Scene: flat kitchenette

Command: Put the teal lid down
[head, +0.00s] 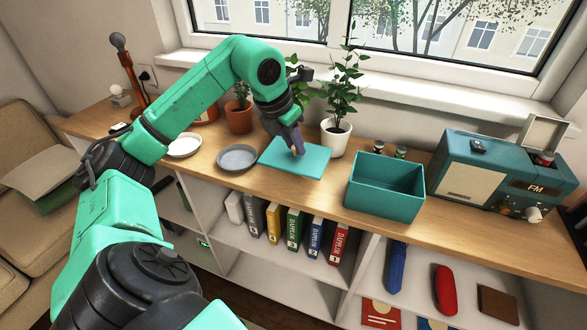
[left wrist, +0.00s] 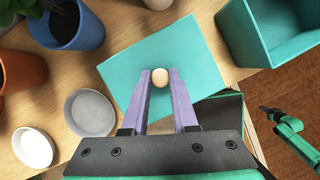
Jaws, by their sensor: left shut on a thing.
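The teal lid (head: 309,161) is a flat square sheet over the wooden shelf top, left of the open teal box (head: 385,188). My left gripper (head: 297,150) points down at the middle of the lid. In the left wrist view, the gripper's purple fingers (left wrist: 161,77) are on either side of the pale round knob on the lid (left wrist: 140,62), shut on it. The lid looks level and close to the shelf top, its near edge by the shelf's front edge. I cannot tell whether it touches the wood. An arm of mine, seemingly the right (left wrist: 290,132), shows small in the left wrist view.
A grey dish (head: 237,158) and a white dish (head: 185,146) lie left of the lid. A plant in a white pot (head: 336,138) stands close behind it. A teal radio (head: 480,170) is right of the box.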

